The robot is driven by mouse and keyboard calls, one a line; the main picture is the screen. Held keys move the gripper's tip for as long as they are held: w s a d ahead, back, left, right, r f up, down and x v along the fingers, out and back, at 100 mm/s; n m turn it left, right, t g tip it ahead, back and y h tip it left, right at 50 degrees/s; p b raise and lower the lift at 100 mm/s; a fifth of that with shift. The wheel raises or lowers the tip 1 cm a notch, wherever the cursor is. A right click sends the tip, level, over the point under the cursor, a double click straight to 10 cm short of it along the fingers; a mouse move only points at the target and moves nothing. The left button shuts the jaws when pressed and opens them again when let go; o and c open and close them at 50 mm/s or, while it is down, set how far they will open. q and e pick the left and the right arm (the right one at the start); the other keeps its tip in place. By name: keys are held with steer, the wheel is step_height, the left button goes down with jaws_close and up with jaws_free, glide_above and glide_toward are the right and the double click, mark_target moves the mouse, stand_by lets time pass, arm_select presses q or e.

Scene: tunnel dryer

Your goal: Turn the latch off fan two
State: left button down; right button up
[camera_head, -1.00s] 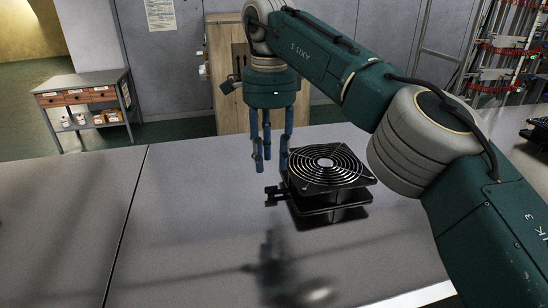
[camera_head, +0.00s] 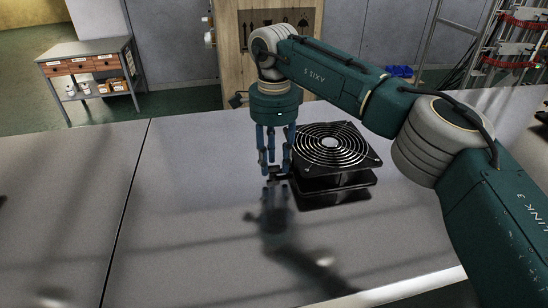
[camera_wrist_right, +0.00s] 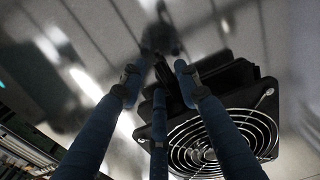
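A black square fan (camera_head: 332,146) with a round wire guard lies flat on the grey bench, raised on a dark base. I see no number on it. A small dark latch (camera_head: 277,178) sticks out from its left side. My right gripper (camera_head: 275,168), with blue fingers, points down over this latch. In the right wrist view the fingers (camera_wrist_right: 157,76) are spread, with dark parts beside and beyond them. They partly hide the latch, and I cannot tell whether they touch it. The fan guard (camera_wrist_right: 215,145) shows at lower right there. My left gripper is not in view.
The bench (camera_head: 185,215) is clear to the left and in front of the fan. Another dark item (camera_head: 542,117) sits at the far right edge. A wooden crate (camera_head: 229,60) and a small drawer table (camera_head: 90,72) stand behind the bench.

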steer(key=shift+s+f, duration=0.1)
steer(key=shift+f, duration=0.15)
steer(key=shift+a+f, duration=0.1)
jaws_close()
